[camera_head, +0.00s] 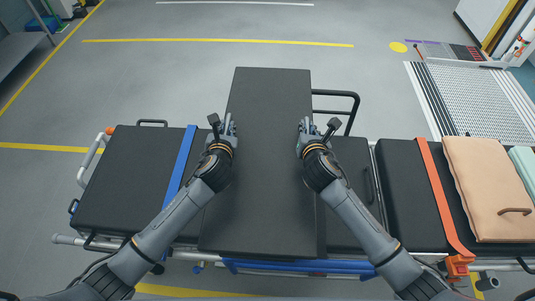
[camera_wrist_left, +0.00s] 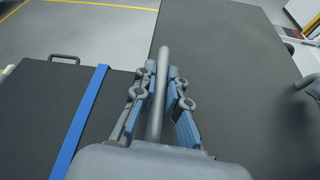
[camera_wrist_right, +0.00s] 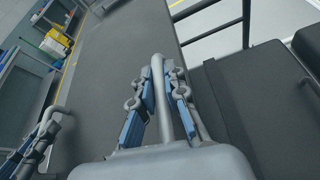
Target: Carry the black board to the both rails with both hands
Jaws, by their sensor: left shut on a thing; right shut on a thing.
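The black board (camera_head: 270,170) is long and flat. It lies crosswise over a stretcher with black pads, its far end reaching out past the stretcher. My left gripper (camera_head: 224,122) is shut on its left long edge, and my right gripper (camera_head: 306,124) is shut on its right long edge, across from it. The board also shows in the left wrist view (camera_wrist_left: 235,75) and the right wrist view (camera_wrist_right: 115,60). A black tube rail (camera_head: 338,94) stands beyond the board at right; a grey rail (camera_head: 90,158) is at the stretcher's left end.
A blue strap (camera_head: 181,165) crosses the left pad (camera_head: 130,175). An orange strap (camera_head: 440,195) and a tan case or cushion (camera_head: 485,180) lie at right. A blue bar (camera_head: 300,266) runs below the board's near end. A ramp (camera_head: 475,97) is at the far right; grey floor beyond is clear.

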